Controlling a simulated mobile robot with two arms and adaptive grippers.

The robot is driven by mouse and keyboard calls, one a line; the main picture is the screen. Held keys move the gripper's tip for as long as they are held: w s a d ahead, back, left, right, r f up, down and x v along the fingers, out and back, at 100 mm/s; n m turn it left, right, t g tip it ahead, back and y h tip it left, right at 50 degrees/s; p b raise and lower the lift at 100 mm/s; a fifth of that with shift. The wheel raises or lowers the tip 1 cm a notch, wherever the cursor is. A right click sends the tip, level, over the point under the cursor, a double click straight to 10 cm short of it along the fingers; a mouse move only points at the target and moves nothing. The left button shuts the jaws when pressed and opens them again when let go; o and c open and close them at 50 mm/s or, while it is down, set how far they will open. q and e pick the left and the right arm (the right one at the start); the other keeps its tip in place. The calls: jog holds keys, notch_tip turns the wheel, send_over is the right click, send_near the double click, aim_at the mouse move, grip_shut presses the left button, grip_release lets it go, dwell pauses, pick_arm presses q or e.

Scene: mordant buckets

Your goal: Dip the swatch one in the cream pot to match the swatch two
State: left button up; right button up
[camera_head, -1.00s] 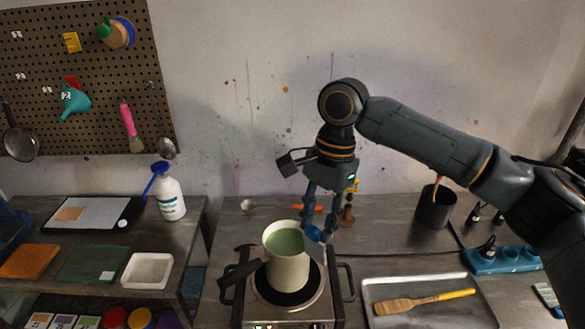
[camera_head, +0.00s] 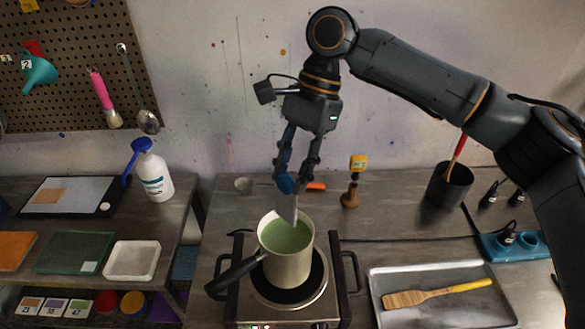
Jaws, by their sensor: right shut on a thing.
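My right gripper (camera_head: 288,180) is shut on a blue clip (camera_head: 286,185), from which a pale grey swatch (camera_head: 287,206) hangs upright. The swatch's lower edge overlaps the far rim of the cream pot (camera_head: 289,268) in the picture; I cannot tell whether it is over the opening or behind it. The pot holds green liquid (camera_head: 286,237) and stands on a hot plate, its dark handle pointing left. A small orange-tan swatch (camera_head: 47,196) lies on a white board at the left; I cannot tell whether it is swatch two. My left gripper is not in view.
The hot plate (camera_head: 241,305) has side handles. A metal tray (camera_head: 440,311) with a spatula (camera_head: 440,294) lies to the right. A yellow-topped tool (camera_head: 357,165) and a dark cup (camera_head: 448,188) stand behind.

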jog(key=f+b, duration=0.2)
jog(key=shift+w+f, duration=0.4)
jog(key=shift+s+f+b, duration=0.1)
jog(key=shift+f+b, duration=0.25)
jog(key=shift+b, duration=0.25)
notch_tip(320, 180, down, 6)
jog(key=shift+r, duration=0.1)
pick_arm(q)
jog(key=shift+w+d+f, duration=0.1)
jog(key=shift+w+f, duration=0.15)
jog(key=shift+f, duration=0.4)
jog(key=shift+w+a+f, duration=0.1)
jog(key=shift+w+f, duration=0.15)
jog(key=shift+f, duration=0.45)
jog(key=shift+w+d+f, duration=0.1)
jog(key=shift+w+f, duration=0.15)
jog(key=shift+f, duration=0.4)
pick_arm(e)
jog(key=shift+f, duration=2.65)
pick_arm(q)
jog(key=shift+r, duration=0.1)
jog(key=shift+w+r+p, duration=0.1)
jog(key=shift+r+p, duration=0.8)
jog(key=shift+p, duration=0.1)
pick_arm(e)
jog(key=shift+w+d, duration=0.3)
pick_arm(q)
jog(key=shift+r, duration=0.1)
